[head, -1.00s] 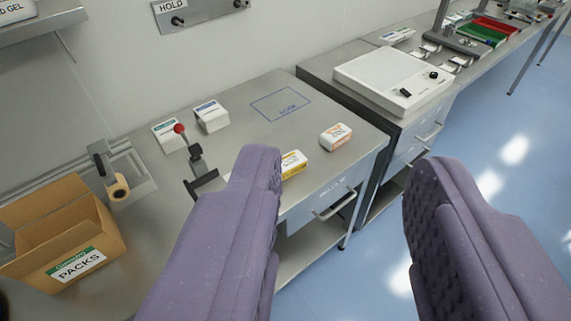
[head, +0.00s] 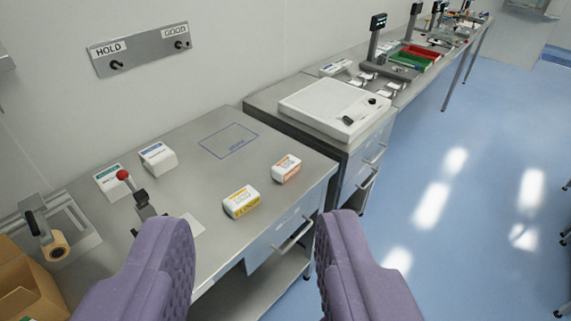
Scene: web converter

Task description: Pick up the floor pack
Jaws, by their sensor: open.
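A small white pack with a yellow label (head: 240,202) lies on the steel bench near its front edge; its label lettering is too small to read surely, so I cannot confirm it is the floor pack. A white pack with an orange label (head: 286,168) lies just behind it to the right. My gripper (head: 257,232) has two purple padded fingers, spread wide and empty. In the picture the yellow-labelled pack shows beyond the gap between the fingertips. The gripper is not touching it. No pack is seen on the floor.
White packs with teal (head: 122,181) and blue (head: 157,159) labels stand behind a red-knobbed lever (head: 124,175). A cardboard box (head: 25,285) is at lower left. A white flat device (head: 335,108) sits on the adjoining bench. The blue floor (head: 460,230) at right is clear.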

